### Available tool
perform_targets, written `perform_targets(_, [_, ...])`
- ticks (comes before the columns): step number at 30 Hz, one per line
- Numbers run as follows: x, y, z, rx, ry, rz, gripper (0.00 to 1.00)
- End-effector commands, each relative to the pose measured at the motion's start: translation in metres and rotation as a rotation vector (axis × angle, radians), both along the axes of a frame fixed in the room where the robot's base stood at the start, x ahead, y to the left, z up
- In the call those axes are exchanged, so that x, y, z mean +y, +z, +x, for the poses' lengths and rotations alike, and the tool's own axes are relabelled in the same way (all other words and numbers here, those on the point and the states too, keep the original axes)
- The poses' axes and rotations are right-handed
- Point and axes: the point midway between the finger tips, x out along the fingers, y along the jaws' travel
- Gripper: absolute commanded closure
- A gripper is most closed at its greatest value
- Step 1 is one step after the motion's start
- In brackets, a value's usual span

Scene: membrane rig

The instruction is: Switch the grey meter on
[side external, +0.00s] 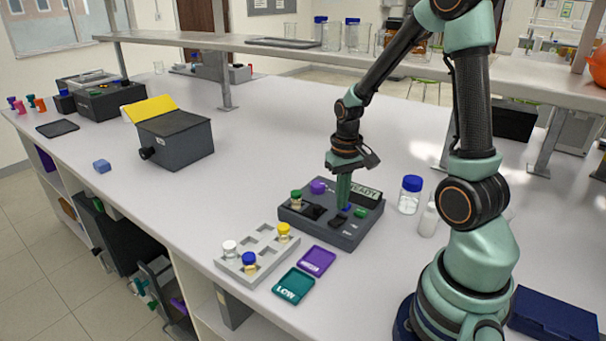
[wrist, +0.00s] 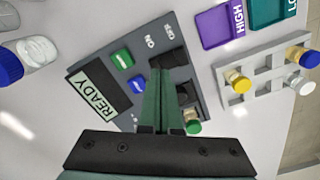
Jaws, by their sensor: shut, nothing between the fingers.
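The grey meter (side external: 345,235) lies on the bench below my gripper (side external: 342,206). Its display (wrist: 97,97) reads READY. A green button (wrist: 121,57) and a blue button (wrist: 137,84) sit beside the display. White lettering and a black part (wrist: 173,60) lie near my fingertips, which also show in the wrist view (wrist: 160,74). My gripper is shut and empty, pointing down over the meter's top. I cannot tell whether the tips touch it. The fingers hide part of the top face. A green-capped vial (side external: 296,197) stands at the meter's left end.
A grey rack (side external: 262,243) with several capped vials stands left of the meter. Purple HIGH (wrist: 216,27) and teal LOW (side external: 293,286) trays lie in front. A blue-capped bottle (side external: 410,195) and a white bottle (side external: 429,220) stand to the right.

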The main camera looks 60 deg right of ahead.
Motion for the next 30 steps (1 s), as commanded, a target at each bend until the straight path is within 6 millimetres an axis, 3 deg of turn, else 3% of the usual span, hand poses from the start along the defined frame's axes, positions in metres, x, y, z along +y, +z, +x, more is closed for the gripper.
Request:
perform_targets(18, [0.0, 0.043, 0.0, -0.002, 0.0, -0.001, 1.0])
perform_targets(30, [0.001, 0.047, 0.0, -0.003, 0.003, -0.001, 1.0])
